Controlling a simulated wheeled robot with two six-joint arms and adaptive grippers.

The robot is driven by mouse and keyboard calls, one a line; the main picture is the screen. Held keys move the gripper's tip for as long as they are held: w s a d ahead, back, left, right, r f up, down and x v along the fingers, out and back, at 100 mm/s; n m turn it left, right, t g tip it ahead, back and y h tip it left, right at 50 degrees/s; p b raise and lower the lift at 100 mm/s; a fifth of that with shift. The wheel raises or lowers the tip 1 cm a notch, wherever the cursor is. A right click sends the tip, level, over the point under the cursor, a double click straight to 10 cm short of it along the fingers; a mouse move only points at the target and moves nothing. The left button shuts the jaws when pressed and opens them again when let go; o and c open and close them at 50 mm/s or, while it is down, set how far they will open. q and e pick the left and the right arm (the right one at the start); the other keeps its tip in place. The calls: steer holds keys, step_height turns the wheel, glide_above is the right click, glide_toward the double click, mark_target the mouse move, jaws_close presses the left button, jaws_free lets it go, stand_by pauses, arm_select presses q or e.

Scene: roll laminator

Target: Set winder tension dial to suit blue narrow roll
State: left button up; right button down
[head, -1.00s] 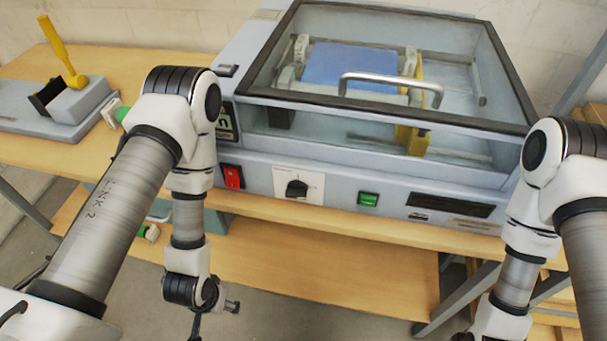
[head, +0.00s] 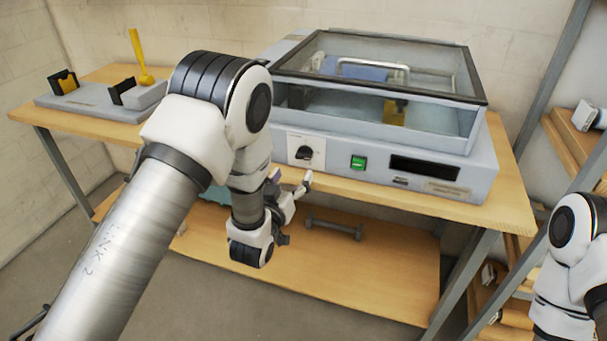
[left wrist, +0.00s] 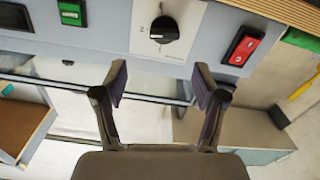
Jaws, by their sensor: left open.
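The winder tension dial (head: 305,153) is a black knob on a white plate on the laminator's front panel. In the left wrist view the dial (left wrist: 164,30) lies beyond the fingertips, roughly midway between them; its scale is too small to read. My left gripper (head: 291,184) is below and slightly left of the dial, pointing up toward the panel. Its two fingers are apart and empty in the left wrist view (left wrist: 161,82), not touching the dial. A blue roll (head: 355,70) sits under the laminator's clear lid. My right arm shows at the right edge; its gripper is out of view.
The laminator (head: 475,165) stands on a wooden bench (head: 500,205). A green switch (head: 358,162) is right of the dial. A red switch (left wrist: 243,46) shows in the left wrist view. A grey fixture with a yellow lever (head: 138,55) stands at left. A lower shelf (head: 350,265) lies below.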

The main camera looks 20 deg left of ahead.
mark_target(302, 156)
arm_select(q)
steer(key=w+p, duration=0.1)
steer(key=w, duration=0.8)
steer(key=shift+a+f+p, duration=0.1)
steer(key=shift+f+p, duration=0.1)
steer(key=shift+p, duration=0.2)
steer(key=shift+w+a+f, duration=0.1)
steer(key=shift+c, duration=0.7)
steer(key=shift+s, duration=0.2)
steer(key=c, duration=1)
arm_select(e)
steer(key=shift+w+a+r, duration=0.2)
steer(key=shift+w+r, duration=0.15)
steer(key=shift+r, duration=0.35)
